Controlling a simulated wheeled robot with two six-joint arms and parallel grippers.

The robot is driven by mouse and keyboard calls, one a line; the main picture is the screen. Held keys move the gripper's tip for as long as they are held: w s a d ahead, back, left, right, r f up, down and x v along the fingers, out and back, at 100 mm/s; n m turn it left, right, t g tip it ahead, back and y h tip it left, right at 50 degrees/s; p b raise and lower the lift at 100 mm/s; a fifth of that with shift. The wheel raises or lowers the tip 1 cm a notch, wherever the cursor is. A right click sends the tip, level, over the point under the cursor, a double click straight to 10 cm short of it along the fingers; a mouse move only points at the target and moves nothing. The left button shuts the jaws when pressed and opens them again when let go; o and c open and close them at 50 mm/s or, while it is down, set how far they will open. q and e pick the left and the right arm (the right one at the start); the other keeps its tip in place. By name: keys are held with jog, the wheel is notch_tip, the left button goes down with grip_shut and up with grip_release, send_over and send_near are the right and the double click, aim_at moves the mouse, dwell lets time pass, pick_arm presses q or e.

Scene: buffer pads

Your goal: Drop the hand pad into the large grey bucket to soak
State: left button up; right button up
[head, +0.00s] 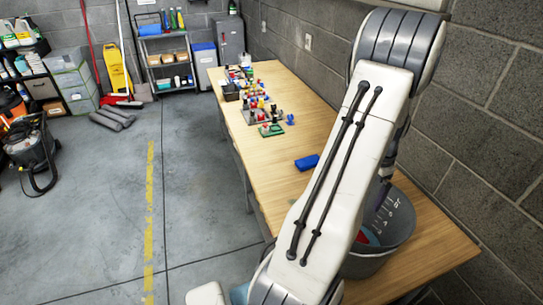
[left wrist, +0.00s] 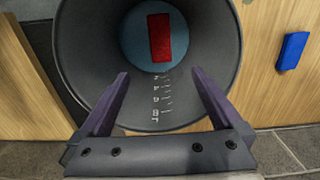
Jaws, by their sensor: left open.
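The large grey bucket (head: 398,232) stands on the near end of the wooden table, partly hidden behind my arm. In the left wrist view I look down into the bucket (left wrist: 85,50), with scale marks on its inner wall. A red rectangular pad (left wrist: 160,37) lies at the bottom, within a round blue area that looks like water. A bit of red also shows inside the bucket in the head view. My left gripper (left wrist: 160,76) is open and empty, its purple fingers spread over the bucket's mouth. My right gripper is not in view.
A blue block or pad (head: 307,162) lies on the wooden table (head: 262,165) beyond the bucket. Farther along stand several coloured small parts (head: 262,108). A block wall runs along the table's right side.

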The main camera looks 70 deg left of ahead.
pick_arm(q)
notch_tip(320, 180, up, 10)
jog(key=b, duration=0.1)
jog(key=shift+b, duration=0.4)
jog(key=shift+f, duration=0.1)
jog(key=s+d+m+b, duration=0.1)
jog(key=s+d+m, duration=0.2)
jog(key=d, duration=1.8)
jog(key=s+d+f+m, duration=0.1)
jog(key=s+d, duration=0.5)
jog(key=s, duration=0.3)
jog(key=s+d+f+m+h+b, duration=0.1)
jog(key=s+d+f+m, duration=0.1)
jog(key=s+d, duration=0.5)
jog(key=shift+s+m, duration=0.3)
jog(key=shift+s, duration=0.75)
jog(key=shift+f, duration=0.1)
